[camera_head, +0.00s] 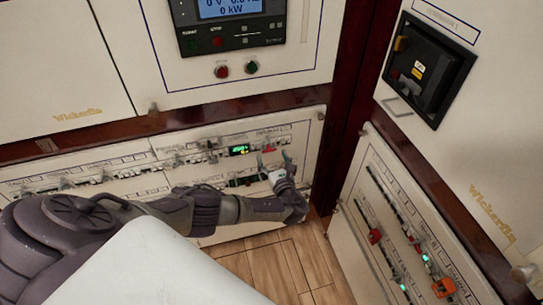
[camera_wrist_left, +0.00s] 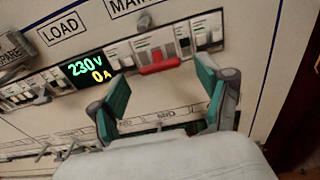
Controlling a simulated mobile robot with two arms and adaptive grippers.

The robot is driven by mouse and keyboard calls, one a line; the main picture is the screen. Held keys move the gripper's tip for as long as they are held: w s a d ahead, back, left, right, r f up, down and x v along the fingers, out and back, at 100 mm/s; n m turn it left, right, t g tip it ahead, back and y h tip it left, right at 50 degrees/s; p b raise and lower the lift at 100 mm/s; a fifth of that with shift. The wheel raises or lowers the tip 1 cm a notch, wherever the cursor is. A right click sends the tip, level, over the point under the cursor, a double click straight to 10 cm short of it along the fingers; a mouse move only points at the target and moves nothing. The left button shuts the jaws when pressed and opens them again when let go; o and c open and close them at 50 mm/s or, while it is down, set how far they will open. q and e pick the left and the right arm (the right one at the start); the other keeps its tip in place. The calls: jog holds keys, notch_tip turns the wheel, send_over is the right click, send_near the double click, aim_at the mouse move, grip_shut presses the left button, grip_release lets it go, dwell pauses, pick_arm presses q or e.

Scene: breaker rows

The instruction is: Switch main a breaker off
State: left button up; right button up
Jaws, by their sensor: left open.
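A breaker with a wide red handle (camera_wrist_left: 158,62) sits in the upper row of the white panel, under a label (camera_wrist_left: 128,4) that reads "MAIN" with its end cut off. The red handle also shows small in the head view (camera_head: 268,149). I cannot tell from the frames whether it is up or down. My left gripper (camera_head: 283,166) is close to the panel, just below and right of the red handle. In the left wrist view its green-padded fingers (camera_wrist_left: 162,85) are spread apart and empty, with the red handle between and beyond them. My right gripper is not in view.
A green display (camera_wrist_left: 87,68) reading 230 V and 0 A sits left of the red handle, with small breakers on both sides. A second breaker row runs below. A dark red post (camera_head: 345,110) and a right-hand panel (camera_head: 400,235) stand close on the right.

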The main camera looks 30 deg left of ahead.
pick_arm(q)
jog(key=v, duration=1)
jog(key=shift+s+d, duration=0.25)
jog(key=shift+d, duration=0.05)
jog(key=s+f+n+g+h, duration=0.45)
jog(key=s+f, duration=0.55)
jog(key=f, duration=0.3)
jog(key=s+f+n+g+h, duration=0.4)
jog(key=s+f, duration=0.5)
jog(key=f, duration=0.5)
jog(key=s+d+f+n+h, duration=0.1)
jog(key=s+f+n, duration=0.2)
jog(key=s+n, duration=0.2)
jog(key=s+d+f+n+g+h+p, duration=0.1)
jog(key=s+n, duration=0.4)
jog(key=s, duration=0.7)
jog(key=s+d+f+n+g+h, duration=0.1)
jog(key=s+f+n, duration=0.3)
jog(key=s, duration=0.4)
jog(key=shift+s+d+f+n+h, duration=0.3)
jog(key=shift+d+f+n+h, duration=0.1)
jog(key=shift+d+n+h, duration=0.4)
